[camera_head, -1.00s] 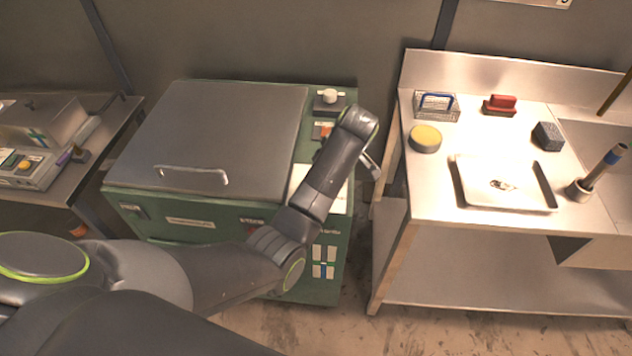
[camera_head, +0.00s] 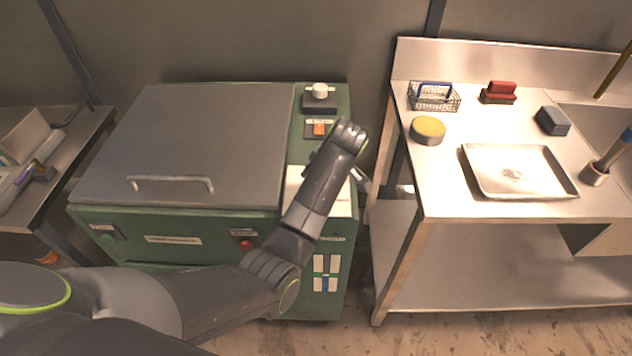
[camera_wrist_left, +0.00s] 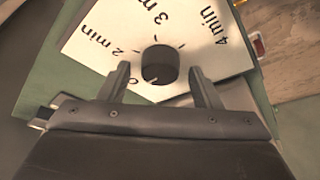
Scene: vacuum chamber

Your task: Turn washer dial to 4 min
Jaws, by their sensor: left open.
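The green washer (camera_head: 190,222) has a grey lid and stands left of centre in the head view. Its dial is a round black knob (camera_wrist_left: 159,64) on a white plate (camera_wrist_left: 91,49), marked 0, 2 min, 3 min and 4 min, in the left wrist view. A small light mark shows on the knob's lower side, toward the 0; its exact setting is hard to read. My left gripper (camera_wrist_left: 162,88) is open, with its fingers apart on either side just below the knob, not closed on it. In the head view my left arm hides the dial. My right gripper is out of view.
A white knob (camera_head: 320,90) and an orange switch (camera_head: 319,128) sit on the washer's top behind my arm. A steel bench (camera_head: 440,190) at right holds a tray (camera_head: 482,182), basket (camera_head: 433,97), yellow-topped round piece (camera_head: 427,130) and red brush (camera_head: 498,92). A gap separates washer and bench.

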